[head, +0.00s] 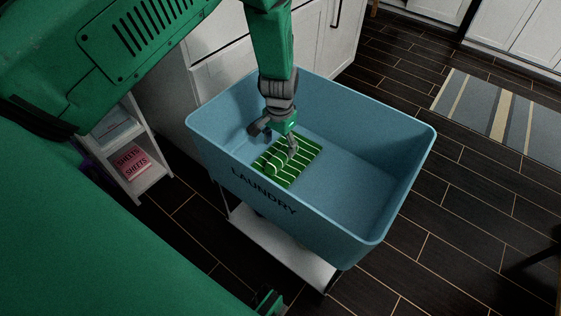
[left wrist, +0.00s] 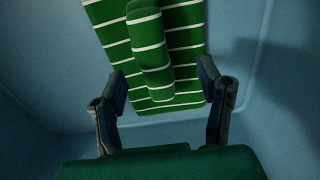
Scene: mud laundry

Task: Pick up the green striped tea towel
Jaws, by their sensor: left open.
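The green towel with white stripes (head: 302,157) lies on the floor of the blue laundry bin (head: 410,170), toward its left part. In the left wrist view the towel (left wrist: 185,40) lies flat with a raised, rolled fold (left wrist: 148,45) along its middle. My left gripper (head: 278,142) reaches down into the bin above the towel. In the left wrist view its fingers (left wrist: 162,95) are spread apart, one on each side of the towel's near end, with nothing held. I cannot tell whether the fingertips touch the towel.
The bin's walls surround my left gripper; its front wall reads LAUNDRY. The bin stands on a white-shelved cart (head: 280,248). A small shelf (head: 150,172) with pink sheets boxes (head: 133,160) stands at left. White cabinets stand behind. A striped rug (head: 500,115) lies at right on dark flooring.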

